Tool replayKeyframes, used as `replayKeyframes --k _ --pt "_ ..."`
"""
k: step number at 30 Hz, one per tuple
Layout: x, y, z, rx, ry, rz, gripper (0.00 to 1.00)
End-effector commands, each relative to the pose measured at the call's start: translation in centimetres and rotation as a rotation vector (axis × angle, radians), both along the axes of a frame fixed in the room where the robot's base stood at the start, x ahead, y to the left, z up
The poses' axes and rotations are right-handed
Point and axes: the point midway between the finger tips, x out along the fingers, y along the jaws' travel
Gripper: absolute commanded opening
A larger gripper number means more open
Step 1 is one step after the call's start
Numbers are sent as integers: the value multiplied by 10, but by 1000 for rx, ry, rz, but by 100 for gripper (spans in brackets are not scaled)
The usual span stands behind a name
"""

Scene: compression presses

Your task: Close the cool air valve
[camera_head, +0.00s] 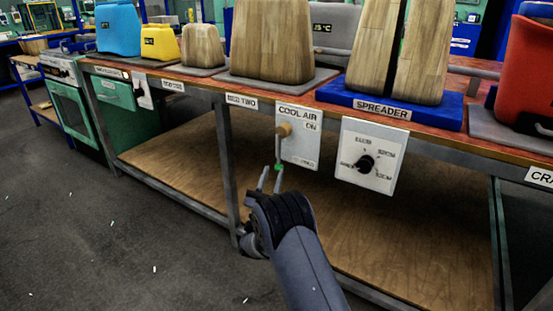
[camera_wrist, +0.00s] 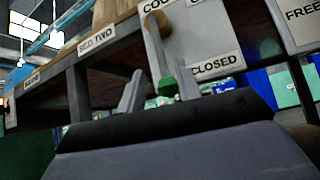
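The cool air valve is on a white panel (camera_head: 299,146) under the table edge, marked COOL AIR and ON above and CLOSED below; CLOSED is clear on the panel in the wrist view (camera_wrist: 203,42). A tan round pivot (camera_head: 284,130) carries a thin grey lever, which hangs roughly downward and ends in a green tip (camera_head: 279,168). In the wrist view the green tip (camera_wrist: 167,86) appears between my fingers, closer to the right one. My gripper (camera_head: 271,176) is open, just below the panel's left side. I cannot tell whether a finger touches the lever.
A dial panel (camera_head: 370,157) with a black knob hangs to the right. A table leg (camera_head: 227,160) stands just left of the valve, and a wooden lower shelf (camera_head: 180,165) runs below. Wooden blocks and the blue SPREADER base (camera_head: 390,108) stand on top. Open floor lies at left.

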Motion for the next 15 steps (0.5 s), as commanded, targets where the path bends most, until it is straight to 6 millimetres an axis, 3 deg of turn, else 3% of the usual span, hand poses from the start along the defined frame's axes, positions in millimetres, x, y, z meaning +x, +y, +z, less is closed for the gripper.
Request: replayKeyframes --k 6,15 --pt "-20 10 -21 -1 0 1 33" --pt "-24 11 -27 0 -1 0 33"
